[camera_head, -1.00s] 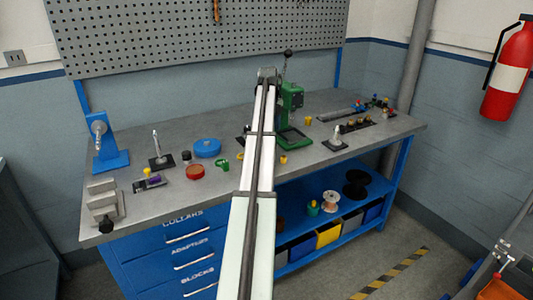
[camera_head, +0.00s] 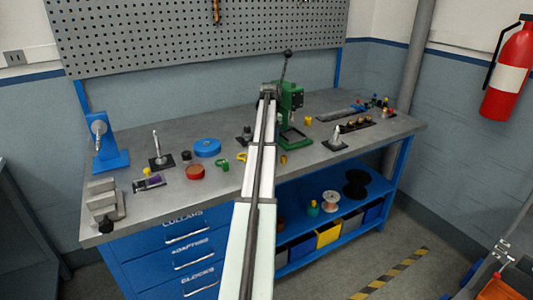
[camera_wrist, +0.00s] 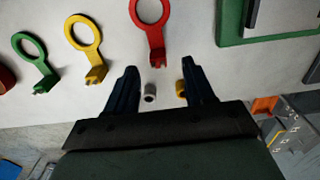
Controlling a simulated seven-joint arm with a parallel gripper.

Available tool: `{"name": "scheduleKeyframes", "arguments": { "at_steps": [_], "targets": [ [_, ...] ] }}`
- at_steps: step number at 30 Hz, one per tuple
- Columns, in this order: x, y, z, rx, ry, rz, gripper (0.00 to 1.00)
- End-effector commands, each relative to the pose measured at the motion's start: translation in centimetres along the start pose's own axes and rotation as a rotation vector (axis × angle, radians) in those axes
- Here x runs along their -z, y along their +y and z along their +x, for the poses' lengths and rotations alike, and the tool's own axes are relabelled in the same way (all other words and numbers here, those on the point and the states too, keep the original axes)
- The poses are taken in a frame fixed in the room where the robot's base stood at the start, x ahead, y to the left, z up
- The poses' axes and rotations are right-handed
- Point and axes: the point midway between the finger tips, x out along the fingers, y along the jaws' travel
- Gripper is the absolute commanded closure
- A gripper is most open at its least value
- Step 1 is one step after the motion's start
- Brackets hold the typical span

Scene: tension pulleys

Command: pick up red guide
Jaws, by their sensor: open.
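The red guide (camera_wrist: 153,25) shows at the top middle of the wrist view: a flat ring with a stem and a small foot. My gripper (camera_wrist: 163,72) is open and empty, its dark fingers on either side of and below the guide's foot in the picture, apart from it. A yellow guide (camera_wrist: 84,42) and a green guide (camera_wrist: 33,55) of like shape lie to its left. In the head view my arm hides the red guide; the green guide (camera_head: 222,165) and part of the yellow guide (camera_head: 241,157) show left of the arm.
Between my fingers in the wrist view are a small silver cylinder (camera_wrist: 150,92) and, by the right finger, a yellow piece (camera_wrist: 181,88). A green press (camera_head: 291,100) stands right of the arm. A blue disc (camera_head: 207,148) and a red round piece (camera_head: 195,172) lie left.

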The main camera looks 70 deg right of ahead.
Motion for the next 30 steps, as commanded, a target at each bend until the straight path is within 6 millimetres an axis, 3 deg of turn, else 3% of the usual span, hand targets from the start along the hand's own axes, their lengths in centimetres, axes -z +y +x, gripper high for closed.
{"name": "scheduleKeyframes", "arguments": {
  "at_steps": [5, 15, 23, 30],
  "targets": [
    [0.1, 0.1, 0.9, 0.0, 0.001, 0.0, 0.47],
    [0.3, 0.3, 4.9, -0.001, 0.001, 0.0, 0.47],
    [0.3, 0.3, 5.3, 0.0, 0.0, -0.001, 0.47],
    [0.3, 0.3, 5.3, 0.0, 0.0, -0.001, 0.67]
  ]
}}
